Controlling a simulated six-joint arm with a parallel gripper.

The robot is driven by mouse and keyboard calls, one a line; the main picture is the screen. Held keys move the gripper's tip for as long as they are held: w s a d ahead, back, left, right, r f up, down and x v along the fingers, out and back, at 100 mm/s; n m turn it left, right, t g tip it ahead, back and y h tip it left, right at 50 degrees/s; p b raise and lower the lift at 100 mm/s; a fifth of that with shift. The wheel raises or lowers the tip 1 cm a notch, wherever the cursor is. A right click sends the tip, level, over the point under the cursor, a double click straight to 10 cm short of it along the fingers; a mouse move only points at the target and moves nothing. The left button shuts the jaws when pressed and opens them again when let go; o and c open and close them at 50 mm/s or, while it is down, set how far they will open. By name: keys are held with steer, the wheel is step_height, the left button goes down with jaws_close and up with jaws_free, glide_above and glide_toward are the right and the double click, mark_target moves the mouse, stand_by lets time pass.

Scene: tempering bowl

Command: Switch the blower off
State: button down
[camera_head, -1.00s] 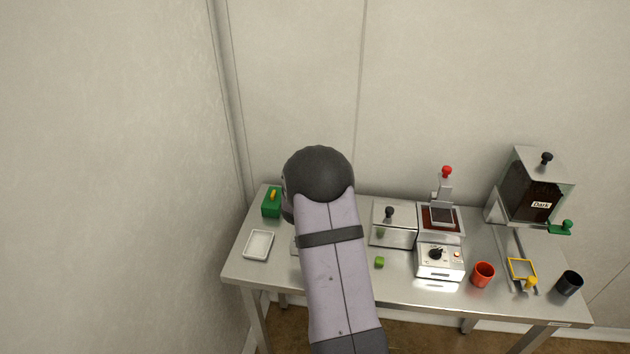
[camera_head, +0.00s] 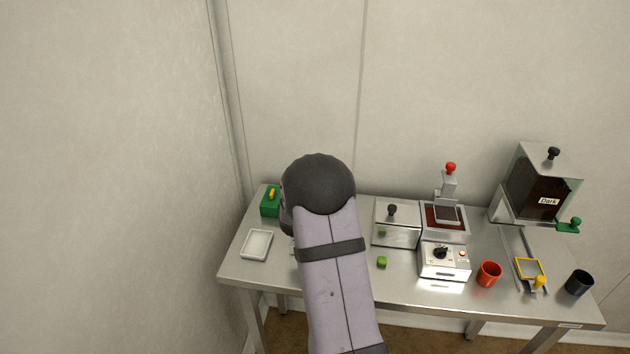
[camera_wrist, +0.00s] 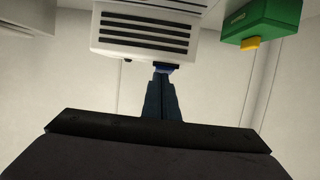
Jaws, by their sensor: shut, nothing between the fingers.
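The blower, a white box with dark slots (camera_wrist: 147,30), fills the top middle of the wrist view. A small blue part (camera_wrist: 168,68) is at its lower edge; I take it for the switch, but its position is unclear. My gripper (camera_wrist: 162,76) is shut and empty, its dark fingers pointing at the blower with the tips at the blue part. I cannot tell whether they touch it. In the head view my arm hides the gripper and nearly all of the blower.
A green box (camera_wrist: 262,20) with a yellow part is beside the blower.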

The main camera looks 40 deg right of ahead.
steer(key=shift+r+p, duration=0.45)
steer(key=shift+r, duration=0.2)
steer(key=shift+r, duration=0.1)
steer(key=shift+r+p, duration=0.45)
steer(key=shift+r, duration=0.05)
steer(key=v, duration=1.1)
steer(key=shift+f, duration=0.15)
steer(key=shift+s+a, duration=0.1)
steer(key=shift+a, duration=0.05)
